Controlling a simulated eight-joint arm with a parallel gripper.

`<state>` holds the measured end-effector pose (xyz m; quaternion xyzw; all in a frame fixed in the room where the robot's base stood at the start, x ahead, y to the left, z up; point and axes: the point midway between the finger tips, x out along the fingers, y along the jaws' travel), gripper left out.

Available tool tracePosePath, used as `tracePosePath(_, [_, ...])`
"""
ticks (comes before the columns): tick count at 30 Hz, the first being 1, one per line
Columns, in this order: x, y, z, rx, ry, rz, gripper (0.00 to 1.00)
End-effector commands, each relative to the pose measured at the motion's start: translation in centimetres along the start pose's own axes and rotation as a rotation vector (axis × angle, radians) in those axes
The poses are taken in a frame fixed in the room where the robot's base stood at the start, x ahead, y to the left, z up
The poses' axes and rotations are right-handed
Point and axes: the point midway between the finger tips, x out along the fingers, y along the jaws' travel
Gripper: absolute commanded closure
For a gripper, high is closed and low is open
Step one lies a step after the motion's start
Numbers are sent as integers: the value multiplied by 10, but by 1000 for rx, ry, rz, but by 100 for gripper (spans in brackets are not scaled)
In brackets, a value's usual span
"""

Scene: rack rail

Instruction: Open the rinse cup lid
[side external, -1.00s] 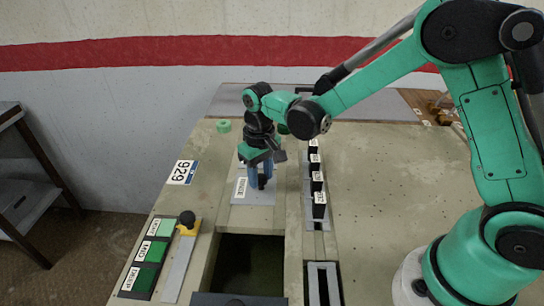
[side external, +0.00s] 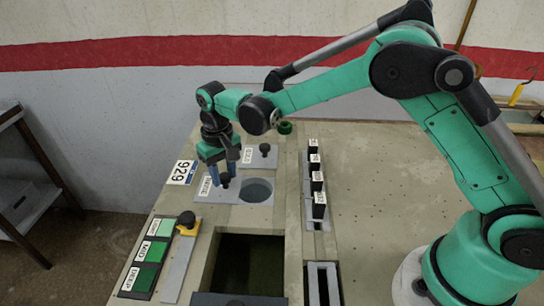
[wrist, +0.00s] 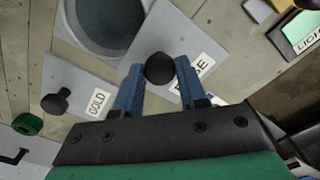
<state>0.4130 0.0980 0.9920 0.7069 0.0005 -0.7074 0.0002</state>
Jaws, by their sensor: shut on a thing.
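The rinse cup lid (side external: 207,196) is a flat grey plate with a white label and a black knob (wrist: 159,68). It lies to the left of the round rinse cup opening (side external: 257,190), which is mostly uncovered and shows a dark inside. My gripper (side external: 224,179) is over the lid with its blue fingers on either side of the knob, shut on it. In the wrist view the lid (wrist: 163,35) lies beside the opening (wrist: 108,22), and part of its label is hidden behind a finger.
A second grey lid labelled GOLD (wrist: 75,80) with a black knob lies behind. Black labelled pieces (side external: 318,182) stand in a rail to the right. A yellow slider with a black knob (side external: 187,219) and green labelled panels are at front left. A dark rectangular well (side external: 248,262) is in front.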

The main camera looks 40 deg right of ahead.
Motion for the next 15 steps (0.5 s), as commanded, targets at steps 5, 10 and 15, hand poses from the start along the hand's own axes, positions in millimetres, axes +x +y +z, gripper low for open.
tracePosePath(5, [0, -2, -3, 2, 2, 1, 100])
tracePosePath(10, [0, -2, -3, 2, 3, 1, 61])
tracePosePath(15, [0, -2, -2, 1, 2, 1, 32])
